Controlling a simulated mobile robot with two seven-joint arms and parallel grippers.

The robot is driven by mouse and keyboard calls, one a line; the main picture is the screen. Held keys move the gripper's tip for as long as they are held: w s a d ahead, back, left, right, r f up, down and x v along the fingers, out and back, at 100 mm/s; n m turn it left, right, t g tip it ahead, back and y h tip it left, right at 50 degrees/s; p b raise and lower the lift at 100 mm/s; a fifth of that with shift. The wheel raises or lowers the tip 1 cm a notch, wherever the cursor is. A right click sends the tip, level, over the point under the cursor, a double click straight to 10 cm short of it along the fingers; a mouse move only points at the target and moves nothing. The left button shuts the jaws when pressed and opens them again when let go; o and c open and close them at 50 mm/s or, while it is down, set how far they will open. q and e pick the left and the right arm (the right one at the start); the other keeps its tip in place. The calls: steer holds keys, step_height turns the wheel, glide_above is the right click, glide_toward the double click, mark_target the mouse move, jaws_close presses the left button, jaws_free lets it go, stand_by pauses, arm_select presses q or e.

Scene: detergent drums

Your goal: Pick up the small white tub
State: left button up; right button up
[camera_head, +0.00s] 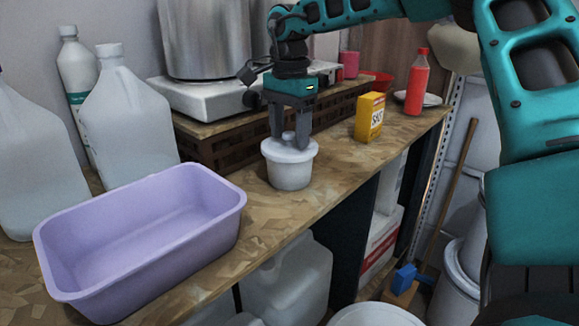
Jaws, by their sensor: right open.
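The small white tub (289,170) stands upright on the wooden counter, near its front edge and right of the purple basin. It has a lid with a small grey-white knob (288,137) on top. My right gripper (290,143) points straight down over the tub. Its two dark fingers are apart, one on each side of the knob, with their tips at about the height of the lid. I cannot tell whether the fingers touch the knob or lid. My left gripper is not in view.
The empty purple basin (140,238) is at the counter's left front. Large white jugs (125,120) stand behind it. A metal pot (205,40) sits on a white stove on a slatted rack (225,146). A yellow box (369,117) and red bottle (417,82) stand to the right.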

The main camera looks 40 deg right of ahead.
jaws_close()
stand_by(0.4)
steer(key=shift+r, duration=0.15)
